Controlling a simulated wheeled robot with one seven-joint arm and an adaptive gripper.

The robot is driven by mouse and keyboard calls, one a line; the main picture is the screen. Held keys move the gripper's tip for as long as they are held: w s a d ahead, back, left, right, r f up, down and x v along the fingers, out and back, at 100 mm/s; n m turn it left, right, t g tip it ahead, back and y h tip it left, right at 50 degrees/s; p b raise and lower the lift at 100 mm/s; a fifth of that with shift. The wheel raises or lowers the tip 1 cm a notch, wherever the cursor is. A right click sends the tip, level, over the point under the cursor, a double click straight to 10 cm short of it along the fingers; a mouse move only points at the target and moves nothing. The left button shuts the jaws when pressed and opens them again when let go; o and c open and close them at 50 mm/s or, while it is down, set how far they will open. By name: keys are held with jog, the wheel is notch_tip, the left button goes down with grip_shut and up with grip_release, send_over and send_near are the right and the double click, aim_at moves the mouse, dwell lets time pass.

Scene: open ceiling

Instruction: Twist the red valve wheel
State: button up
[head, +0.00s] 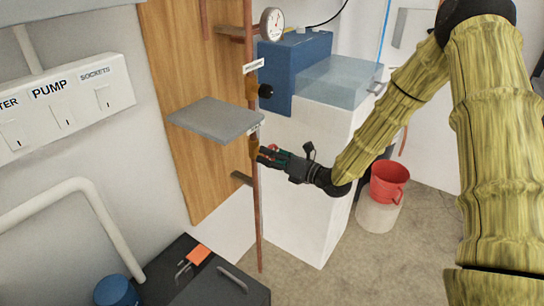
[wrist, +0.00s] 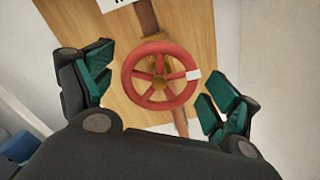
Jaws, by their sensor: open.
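The red valve wheel (wrist: 176,96) shows in the wrist view, a round rim with spokes on a brass body, with a white mark at its right side. In the head view only a bit of red (head: 273,148) shows at the gripper's fingers, by the copper pipe (head: 257,205). My gripper (wrist: 160,92) is open, with one green-padded finger on each side of the wheel. Gaps show between the fingers and the rim in the wrist view. I cannot tell whether the fingertips reach as deep as the wheel.
A grey shelf (head: 215,118) juts out just left of and above the gripper. Above are a dark-knobbed valve (head: 264,90) and a pressure gauge (head: 272,24). A white pedestal (head: 318,180) carries a blue box (head: 290,65) behind the arm. A red jug (head: 389,182) stands right.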

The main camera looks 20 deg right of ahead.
jog(key=c, duration=1)
jog(key=shift+c, duration=0.2)
jog(key=shift+m, duration=0.3)
